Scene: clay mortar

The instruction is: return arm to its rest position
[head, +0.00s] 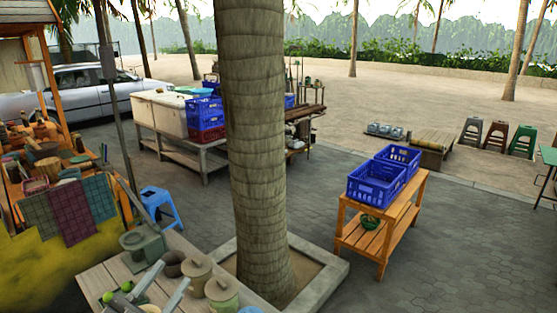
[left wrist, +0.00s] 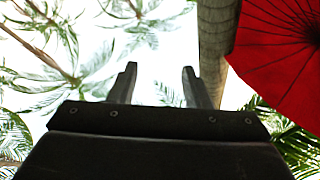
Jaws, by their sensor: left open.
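My left gripper (head: 173,274) is in the lower left of the head view, above the near wooden table (head: 100,277). Its two fingers are spread apart with nothing between them. In the left wrist view the open fingers (left wrist: 160,72) point up towards sky and palm leaves. A grey-green mortar-like bowl (head: 134,240) stands at the table's far corner, beyond the gripper. A dark clay pot (head: 173,266) and lidded pots (head: 197,273) stand close to the gripper's right finger. Small green round things (head: 108,297) lie near its left side. My right gripper is not in view.
A palm trunk (head: 252,140) rises from a stone-edged planter just beyond the table. A stall (head: 60,190) with cloths stands at the left, near a blue stool (head: 160,205). Blue crates (head: 376,185) stand on a wooden stand at the right. A red umbrella (left wrist: 280,50) hangs overhead.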

